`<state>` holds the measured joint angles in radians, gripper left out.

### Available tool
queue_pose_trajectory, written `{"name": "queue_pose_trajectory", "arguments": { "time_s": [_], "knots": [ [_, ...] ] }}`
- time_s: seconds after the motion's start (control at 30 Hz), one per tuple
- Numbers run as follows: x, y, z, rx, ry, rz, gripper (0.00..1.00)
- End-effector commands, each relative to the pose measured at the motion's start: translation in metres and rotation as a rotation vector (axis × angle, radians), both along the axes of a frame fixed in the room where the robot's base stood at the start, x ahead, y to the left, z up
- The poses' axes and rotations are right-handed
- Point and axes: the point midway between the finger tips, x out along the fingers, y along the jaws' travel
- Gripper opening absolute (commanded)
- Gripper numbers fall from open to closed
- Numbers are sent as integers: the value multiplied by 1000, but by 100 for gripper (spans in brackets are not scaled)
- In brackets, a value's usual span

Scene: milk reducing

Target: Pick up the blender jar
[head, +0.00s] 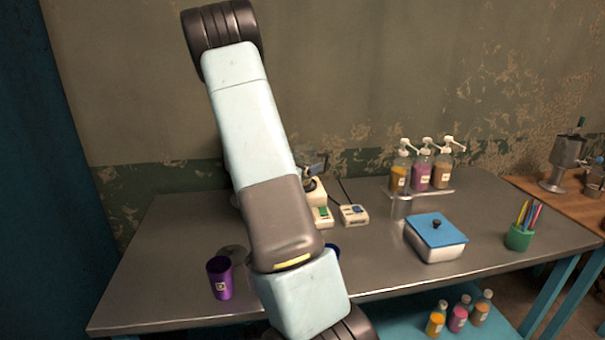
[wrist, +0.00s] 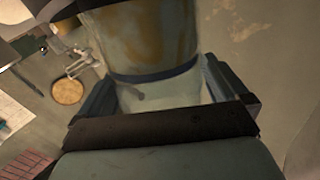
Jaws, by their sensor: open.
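A large, pale, cloudy jar (wrist: 145,42) with brownish smears and a dark band fills the upper middle of the wrist view; it looks like the blender jar. My gripper (wrist: 158,80) is open, with one finger on each side of the jar's lower part. I cannot tell whether the fingers touch it. The jar's top is cut off by the frame. In the head view my arm hides most of this spot; a cream-white appliance base (head: 321,215) with a green switch shows just right of the arm.
On the metal table (head: 170,235) are a purple cup (head: 220,278), a small device (head: 354,214), pump bottles (head: 421,168), a blue-lidded box (head: 436,238) and a green pen cup (head: 519,238). Small bottles (head: 458,318) stand on a lower shelf. The table's left part is mostly clear.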

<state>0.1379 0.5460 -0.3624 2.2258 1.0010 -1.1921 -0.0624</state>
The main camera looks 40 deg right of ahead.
Motion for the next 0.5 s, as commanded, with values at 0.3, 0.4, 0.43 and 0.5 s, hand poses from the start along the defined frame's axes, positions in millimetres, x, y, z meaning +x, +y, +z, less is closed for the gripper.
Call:
{"name": "queue_pose_trajectory", "arguments": {
  "time_s": [0.3,0.4,0.43,0.5],
  "knots": [
    [0,-1,0,1,0,0,90],
    [0,-1,0,1,0,0,81],
    [0,-1,0,1,0,0,78],
    [1,-1,0,1,0,1,71]
  ]
}}
